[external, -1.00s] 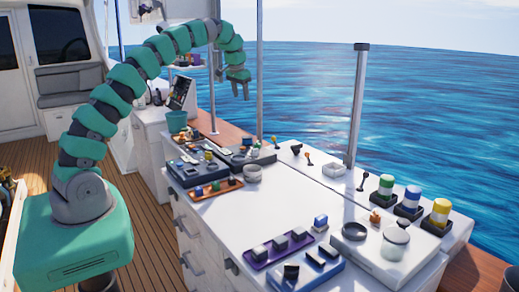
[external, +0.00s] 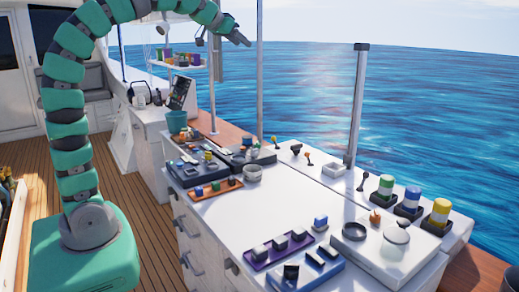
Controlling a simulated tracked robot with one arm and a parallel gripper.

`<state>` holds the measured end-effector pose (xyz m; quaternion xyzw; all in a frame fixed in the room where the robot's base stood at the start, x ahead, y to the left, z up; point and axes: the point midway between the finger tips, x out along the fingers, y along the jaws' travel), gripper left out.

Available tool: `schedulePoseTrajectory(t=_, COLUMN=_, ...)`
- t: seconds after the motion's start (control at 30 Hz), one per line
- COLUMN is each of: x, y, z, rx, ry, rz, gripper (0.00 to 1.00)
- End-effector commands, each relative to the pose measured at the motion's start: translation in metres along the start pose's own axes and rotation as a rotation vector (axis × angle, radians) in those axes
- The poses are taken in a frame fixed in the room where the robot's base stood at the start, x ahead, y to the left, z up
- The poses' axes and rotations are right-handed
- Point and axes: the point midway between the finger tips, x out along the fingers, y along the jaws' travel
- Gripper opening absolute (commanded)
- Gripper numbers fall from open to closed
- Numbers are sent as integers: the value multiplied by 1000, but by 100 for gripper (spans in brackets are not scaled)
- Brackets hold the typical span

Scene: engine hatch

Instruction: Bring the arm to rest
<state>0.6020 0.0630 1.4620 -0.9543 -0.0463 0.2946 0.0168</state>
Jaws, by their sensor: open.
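My gripper (external: 240,38) is high above the far part of the white counter (external: 225,215), near the top of the picture. It points to the right and slightly down, with the sea behind it. Its fingers are small in this view, and I see nothing held between them. My green and grey arm rises almost straight from its base at the left, and its upper bend runs out of the top edge of the picture.
A thin upright pole (external: 260,70) stands close to my gripper. A small shelf with coloured items (external: 180,62) is below my forearm. A thicker post (external: 357,105) stands farther right. Blocks, trays and striped cylinders (external: 409,200) cover parts of the counter.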

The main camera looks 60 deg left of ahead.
Motion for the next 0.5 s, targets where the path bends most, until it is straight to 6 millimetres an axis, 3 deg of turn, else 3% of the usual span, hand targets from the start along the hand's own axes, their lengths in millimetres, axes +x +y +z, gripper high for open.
schedulePoseTrajectory(t=0.3, x=-92, y=35, z=9, rx=-10, ry=235, rz=58, gripper=53)
schedulePoseTrajectory(t=0.5, x=-133, y=46, z=17, rx=-19, ry=337, rz=87, gripper=53)
